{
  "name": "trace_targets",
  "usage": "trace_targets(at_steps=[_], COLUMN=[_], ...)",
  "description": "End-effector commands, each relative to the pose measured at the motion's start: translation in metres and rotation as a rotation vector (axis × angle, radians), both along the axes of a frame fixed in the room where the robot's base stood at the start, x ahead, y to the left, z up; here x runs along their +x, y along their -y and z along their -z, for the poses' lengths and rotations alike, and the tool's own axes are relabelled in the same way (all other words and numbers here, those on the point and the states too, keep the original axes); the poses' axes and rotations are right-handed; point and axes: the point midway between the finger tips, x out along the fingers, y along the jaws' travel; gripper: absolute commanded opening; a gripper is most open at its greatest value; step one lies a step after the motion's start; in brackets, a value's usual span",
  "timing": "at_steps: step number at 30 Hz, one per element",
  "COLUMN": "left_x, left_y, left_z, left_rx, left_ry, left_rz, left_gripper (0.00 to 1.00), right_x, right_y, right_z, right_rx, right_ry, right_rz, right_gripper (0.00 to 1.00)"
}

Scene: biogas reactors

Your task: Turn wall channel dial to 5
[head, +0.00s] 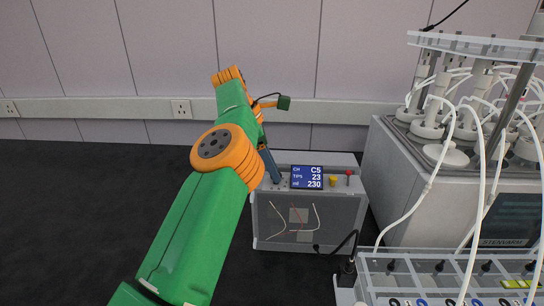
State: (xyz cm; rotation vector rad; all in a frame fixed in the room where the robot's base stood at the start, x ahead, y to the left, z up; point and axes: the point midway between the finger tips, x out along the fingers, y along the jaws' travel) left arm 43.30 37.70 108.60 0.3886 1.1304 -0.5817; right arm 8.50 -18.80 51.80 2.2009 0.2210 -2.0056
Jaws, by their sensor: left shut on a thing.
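The display reads CH C5, TIPS 23 and a last line of 230. My left arm reaches down to the box, and my left gripper (274,179) is at the panel just left of the display. It is shut on the dial there, which is mostly hidden by the fingers, so its pointer cannot be read. My right gripper is out of view.
A large grey reactor unit (385,185) with white tubes stands at right. A rack (400,275) is at front right.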

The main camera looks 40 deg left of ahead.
Motion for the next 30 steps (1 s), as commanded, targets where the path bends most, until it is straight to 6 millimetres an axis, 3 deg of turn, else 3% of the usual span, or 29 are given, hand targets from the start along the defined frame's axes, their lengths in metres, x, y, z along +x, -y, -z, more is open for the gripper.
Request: trace_targets(at_steps=[3,12,30], left_x=[0.000,0.001,0.001], left_y=[-0.001,-0.001,-0.001], left_z=[-0.006,-0.003,0.001], left_rx=[-0.001,0.000,0.001], left_ry=[-0.003,-0.002,-0.002], left_rz=[0.076,0.211,0.255], left_gripper=[0.00,0.00,0.00], right_x=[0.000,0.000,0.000], right_y=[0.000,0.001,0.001], right_z=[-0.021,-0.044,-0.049], right_rx=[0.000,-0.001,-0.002], right_ry=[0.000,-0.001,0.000], right_rz=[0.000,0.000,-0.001], right_gripper=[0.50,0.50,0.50])
